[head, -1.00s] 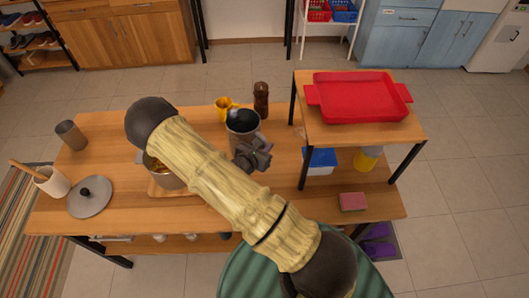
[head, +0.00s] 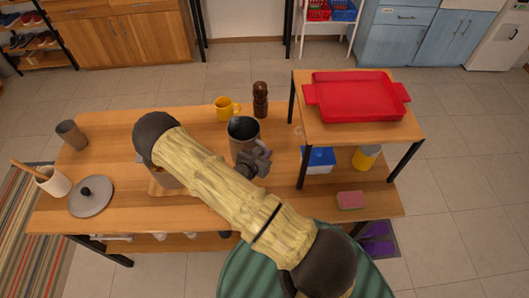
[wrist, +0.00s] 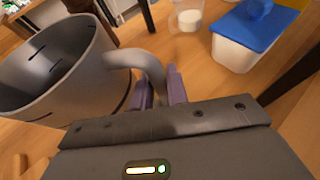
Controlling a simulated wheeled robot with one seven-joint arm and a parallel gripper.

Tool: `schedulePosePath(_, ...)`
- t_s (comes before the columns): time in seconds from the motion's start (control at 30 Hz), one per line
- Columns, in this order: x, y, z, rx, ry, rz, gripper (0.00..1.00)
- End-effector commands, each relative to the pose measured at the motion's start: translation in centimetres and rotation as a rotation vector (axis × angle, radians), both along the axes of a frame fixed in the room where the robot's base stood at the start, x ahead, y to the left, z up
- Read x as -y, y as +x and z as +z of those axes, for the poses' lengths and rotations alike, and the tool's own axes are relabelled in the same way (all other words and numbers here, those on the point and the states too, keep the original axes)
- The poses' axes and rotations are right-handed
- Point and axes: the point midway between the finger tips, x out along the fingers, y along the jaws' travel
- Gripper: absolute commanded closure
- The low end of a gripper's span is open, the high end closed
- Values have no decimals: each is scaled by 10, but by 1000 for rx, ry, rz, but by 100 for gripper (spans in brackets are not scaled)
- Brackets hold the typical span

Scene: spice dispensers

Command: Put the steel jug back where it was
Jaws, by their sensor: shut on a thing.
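The steel jug (head: 243,150) is a grey open-topped vessel over the middle of the wooden table, right of my arm in the head view. My gripper (head: 257,165) is shut on its handle. In the wrist view the jug (wrist: 60,85) fills the left side, and the fingers (wrist: 162,88) close on the curved handle. The jug looks roughly upright and its inside looks dark. I cannot tell whether its base touches the table.
A yellow mug (head: 225,108) and a brown pepper mill (head: 260,100) stand behind the jug. The raised shelf with a red tray (head: 357,92) is to the right. A blue-lidded box (wrist: 250,35) and a small glass (wrist: 186,16) are near. My arm partly covers a pot.

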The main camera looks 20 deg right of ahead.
Motion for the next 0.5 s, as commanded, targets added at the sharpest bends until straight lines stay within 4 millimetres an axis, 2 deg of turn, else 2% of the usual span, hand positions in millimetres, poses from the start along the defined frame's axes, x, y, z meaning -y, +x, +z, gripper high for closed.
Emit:
schedulePosePath(0.07, 0, 1, -2, 3, 0, 0, 100)
schedulePosePath(0.1, -1, 0, -3, 0, 0, 1, 82)
schedulePosePath(0.2, -1, 0, -2, 0, 0, 2, 63)
schedulePosePath(0.5, 0, 0, -1, 0, 0, 0, 62)
